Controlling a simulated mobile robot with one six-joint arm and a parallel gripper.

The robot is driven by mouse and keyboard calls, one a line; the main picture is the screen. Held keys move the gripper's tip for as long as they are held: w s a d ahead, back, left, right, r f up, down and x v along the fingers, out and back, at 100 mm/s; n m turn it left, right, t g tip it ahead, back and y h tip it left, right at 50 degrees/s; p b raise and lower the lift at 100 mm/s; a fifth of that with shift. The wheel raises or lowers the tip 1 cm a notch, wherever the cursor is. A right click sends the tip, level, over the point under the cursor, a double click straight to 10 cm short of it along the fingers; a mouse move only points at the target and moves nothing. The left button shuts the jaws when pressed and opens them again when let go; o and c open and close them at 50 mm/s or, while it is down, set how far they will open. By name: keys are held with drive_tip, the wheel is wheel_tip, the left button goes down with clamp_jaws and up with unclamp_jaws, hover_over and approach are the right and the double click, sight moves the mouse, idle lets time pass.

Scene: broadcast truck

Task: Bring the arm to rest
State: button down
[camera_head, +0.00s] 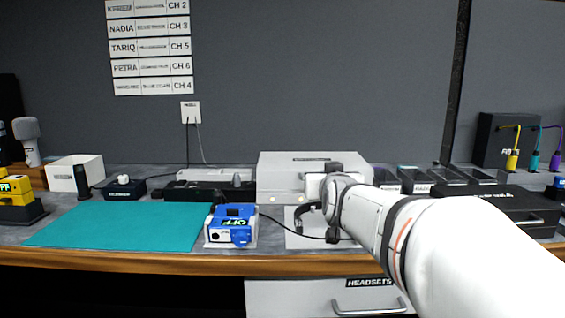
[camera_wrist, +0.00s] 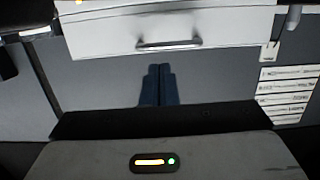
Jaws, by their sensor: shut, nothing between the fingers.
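My white arm (camera_head: 440,240) reaches in from the lower right over the desk, and its wrist end is in front of the white case (camera_head: 300,165) on the desk. The fingers are hard to make out in the head view. In the wrist view my gripper (camera_wrist: 158,85) shows two dark blue fingers pressed together with nothing between them. Beyond them are the grey wall and a white front with a handle (camera_wrist: 168,44); this view looks upside down. The fingers appear apart from both.
A headset (camera_head: 308,214) lies close under the wrist. A black case (camera_head: 500,208) lies right of the arm. The headsets drawer (camera_head: 310,298) is below the desk edge.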

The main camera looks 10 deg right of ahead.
drive_tip(key=s+f, duration=0.1)
drive_tip(key=f, duration=0.1)
drive_tip(key=s+f, duration=0.2)
drive_tip(key=shift+s+a, duration=0.15)
drive_tip(key=shift+a, duration=0.25)
drive_tip(key=shift+s+a+r+p, duration=0.15)
drive_tip(key=shift+r+p, duration=0.1)
drive_tip(key=shift+p, duration=0.4)
drive_tip(key=s+a+g+p, duration=0.1)
drive_tip(key=p, duration=0.2)
drive_tip(key=s+a+r+g+y+p, duration=0.1)
drive_tip(key=p, duration=0.2)
drive_tip(key=s+a+r+g+p, duration=0.1)
drive_tip(key=p, duration=0.1)
drive_tip(key=shift+a+r+n+y+p, duration=0.2)
drive_tip(key=shift+a+n+y+p, duration=0.1)
drive_tip(key=shift+n+y+p, duration=0.1)
drive_tip(key=s+a+r+g+p, duration=0.2)
drive_tip(key=s+g+p, duration=0.1)
drive_tip(key=s+p, duration=0.3)
drive_tip(key=s+a+r+n+g+y+p, duration=0.1)
drive_tip(key=s+a+r+g+p, duration=0.1)
drive_tip(key=s+p, duration=0.4)
drive_tip(key=s+a+r+g+p, duration=0.2)
drive_tip(key=s+g+p, duration=0.3)
drive_tip(key=p, duration=0.3)
drive_tip(key=shift+s+a+r+n+y+p, duration=0.2)
drive_tip(key=shift+s+r+n+y+p, duration=0.25)
drive_tip(key=shift+s, duration=0.45)
drive_tip(key=shift+r, duration=0.1)
